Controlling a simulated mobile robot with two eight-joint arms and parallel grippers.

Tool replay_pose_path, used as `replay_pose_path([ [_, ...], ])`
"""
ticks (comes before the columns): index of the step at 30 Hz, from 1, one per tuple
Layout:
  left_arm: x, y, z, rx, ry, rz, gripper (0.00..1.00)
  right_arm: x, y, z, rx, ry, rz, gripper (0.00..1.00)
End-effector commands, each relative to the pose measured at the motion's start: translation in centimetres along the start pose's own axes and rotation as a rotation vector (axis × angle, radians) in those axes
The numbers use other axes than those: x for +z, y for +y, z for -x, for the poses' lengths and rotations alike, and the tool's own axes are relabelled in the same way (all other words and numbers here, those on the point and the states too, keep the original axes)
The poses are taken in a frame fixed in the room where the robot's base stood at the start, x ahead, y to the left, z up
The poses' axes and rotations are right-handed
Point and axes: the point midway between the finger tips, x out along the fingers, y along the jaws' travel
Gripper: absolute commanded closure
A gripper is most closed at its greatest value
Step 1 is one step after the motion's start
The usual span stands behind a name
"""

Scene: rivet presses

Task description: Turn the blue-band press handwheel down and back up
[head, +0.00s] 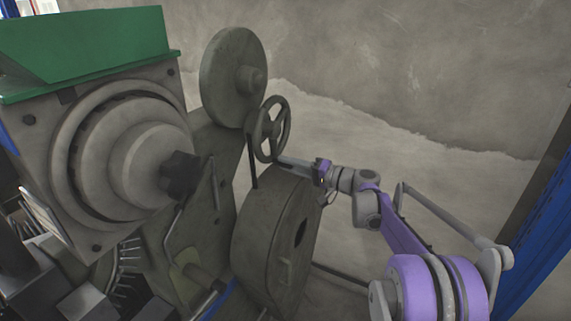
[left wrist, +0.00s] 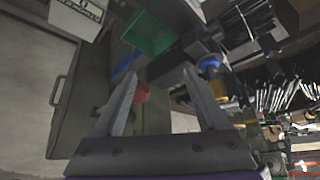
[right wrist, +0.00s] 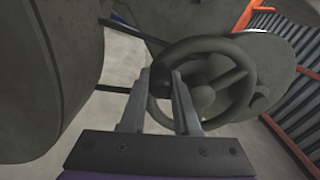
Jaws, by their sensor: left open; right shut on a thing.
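The grey spoked handwheel (head: 270,129) sits on the dark grey press (head: 262,235), below and right of a large round disc. My right gripper (head: 283,160) reaches it from the right and is shut on its lower rim. In the right wrist view the wheel (right wrist: 204,98) fills the middle, and its rim passes between my right fingers (right wrist: 160,78). My left gripper (left wrist: 160,75) is open and empty in the left wrist view; it is outside the head view. A blue strip (head: 217,299) shows low by the press; I cannot tell whether it is the band.
The large disc (head: 231,75) stands close behind the wheel. A machine with a green top (head: 85,45) and a dark knob (head: 180,175) stands at left. A blue upright (head: 545,225) is at far right. A red thing (left wrist: 141,93) shows beyond my left fingers.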

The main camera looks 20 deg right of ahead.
Motion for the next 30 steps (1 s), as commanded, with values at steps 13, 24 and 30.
replay_pose_path([
  [13, 0.0, 0.0, 0.0, 0.0, 0.0, 0.0, 0.25, -3.6, 1.4, 0.1, 0.001, 0.002, 0.424, 1.0],
  [24, 0.0, 0.0, 0.0, 0.0, 0.0, 0.0, 0.25, -6.4, 1.3, 0.1, 0.001, 0.002, 0.751, 1.0],
  [30, 0.0, 0.0, 0.0, 0.0, 0.0, 0.0, 0.25, -7.5, 1.0, 0.1, 0.001, 0.002, 0.88, 1.0],
])
